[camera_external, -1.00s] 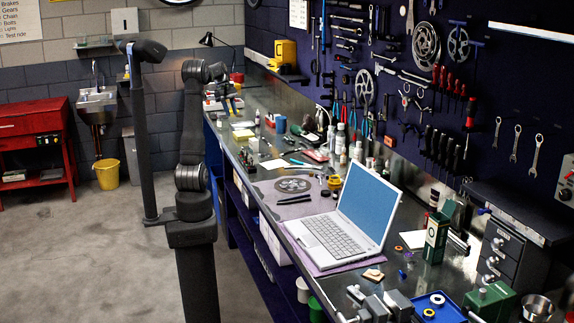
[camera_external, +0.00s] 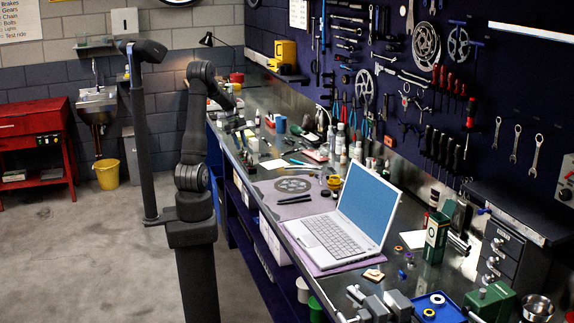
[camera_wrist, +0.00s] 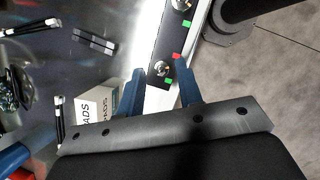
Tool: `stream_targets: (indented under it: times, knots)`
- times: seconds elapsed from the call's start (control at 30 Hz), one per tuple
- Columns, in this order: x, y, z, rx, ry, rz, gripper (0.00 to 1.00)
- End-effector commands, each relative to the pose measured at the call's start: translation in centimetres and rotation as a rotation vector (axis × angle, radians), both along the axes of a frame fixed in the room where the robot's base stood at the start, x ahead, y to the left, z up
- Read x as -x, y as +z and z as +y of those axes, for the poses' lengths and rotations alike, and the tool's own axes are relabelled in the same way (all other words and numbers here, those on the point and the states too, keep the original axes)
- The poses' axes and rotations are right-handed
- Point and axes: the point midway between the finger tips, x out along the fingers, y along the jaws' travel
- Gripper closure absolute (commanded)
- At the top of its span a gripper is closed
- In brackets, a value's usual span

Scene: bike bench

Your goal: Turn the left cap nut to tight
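In the wrist view a dark bar (camera_wrist: 166,40) carries two shiny cap nuts. The nearer nut (camera_wrist: 161,68) lies just beyond my fingertips, roughly in line with the gap between them. The other nut (camera_wrist: 181,5) is at the top edge of the picture. Red and green marks sit beside them. I cannot tell for sure which is the left one. My gripper (camera_wrist: 161,82) has its two blue fingers apart, with nothing held between them. In the external view my gripper (camera_external: 238,124) is over the far part of the bench, and the nuts are too small to make out.
A white box marked PADS (camera_wrist: 97,104) stands left of my fingers in the wrist view. Two dark bars (camera_wrist: 93,41) and a pen-like tool (camera_wrist: 31,28) lie farther left. The laptop (camera_external: 345,225) is well away on the nearer bench.

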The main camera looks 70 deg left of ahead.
Motion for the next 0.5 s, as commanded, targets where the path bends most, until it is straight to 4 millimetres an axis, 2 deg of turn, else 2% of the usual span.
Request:
stream_targets:
  times: [0.27,0.43,0.5]
  knots:
    - [-0.04,-0.19,-0.08,0.000,-0.001,0.000,0.67]
    - [-0.04,-0.18,-0.07,0.000,-0.001,0.000,0.97]
    - [-0.05,-0.17,-0.07,0.000,-0.001,0.000,1.00]
